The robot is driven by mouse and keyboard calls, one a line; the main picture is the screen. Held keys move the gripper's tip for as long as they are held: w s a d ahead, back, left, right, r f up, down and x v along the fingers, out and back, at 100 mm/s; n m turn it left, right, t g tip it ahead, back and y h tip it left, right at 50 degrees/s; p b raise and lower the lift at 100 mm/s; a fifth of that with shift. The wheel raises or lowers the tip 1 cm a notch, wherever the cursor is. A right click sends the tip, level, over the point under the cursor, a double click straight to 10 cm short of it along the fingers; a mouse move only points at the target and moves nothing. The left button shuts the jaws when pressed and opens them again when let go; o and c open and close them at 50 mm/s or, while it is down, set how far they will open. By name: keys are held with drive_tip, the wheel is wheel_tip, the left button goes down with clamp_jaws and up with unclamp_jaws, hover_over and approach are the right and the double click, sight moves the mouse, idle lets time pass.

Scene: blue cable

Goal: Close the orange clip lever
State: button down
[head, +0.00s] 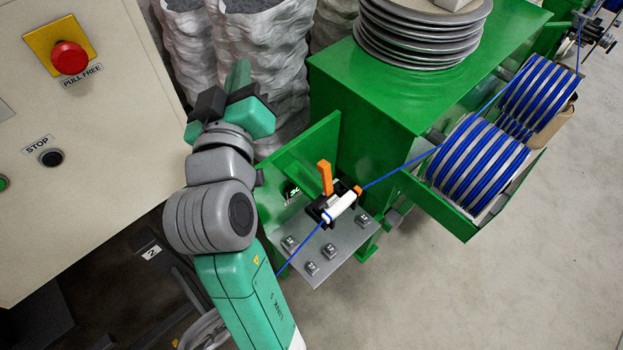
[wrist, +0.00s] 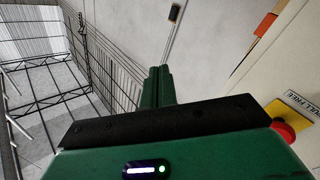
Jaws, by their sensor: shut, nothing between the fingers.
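The orange clip lever (head: 326,178) stands upright in the head view, raised above its black clip base (head: 318,211). A white cylinder (head: 339,207) sits in the clip, and the blue cable (head: 400,167) runs through it. My gripper (head: 238,76) is up and to the left of the lever, well apart from it. Its fingers point away from the clip. In the wrist view the gripper fingers (wrist: 156,86) are together, with nothing between them. The clip is not in the wrist view.
The clip is on a metal plate (head: 335,257) against a green machine (head: 350,110). A control panel with a red stop button (head: 69,57) stands at the left. Blue-wound spools (head: 475,165) are at the right. White wrapped columns (head: 265,45) stand behind my gripper. Open floor lies at lower right.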

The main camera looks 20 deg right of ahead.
sight(325, 179)
drive_tip(key=w+d+f+n+g+h+b, duration=0.1)
drive_tip(key=f+n+g+h+b, duration=0.1)
drive_tip(key=f, duration=1.1)
drive_tip(key=w+d+f+n+g+h+b, duration=0.1)
drive_tip(key=f+b, duration=0.4)
drive_tip(key=f, duration=0.8)
drive_tip(key=w+d+f+n+g+h+b, duration=0.2)
drive_tip(key=f+n, duration=0.3)
drive_tip(key=f, duration=0.8)
drive_tip(key=shift+w+n+g+h+b, duration=0.3)
drive_tip(key=shift+g+h+b, duration=0.1)
drive_tip(key=shift+h+b, duration=0.35)
drive_tip(key=w+d, duration=0.3)
drive_tip(key=d, duration=0.6)
drive_tip(key=shift+w+r, duration=0.15)
drive_tip(key=shift+a, duration=0.15)
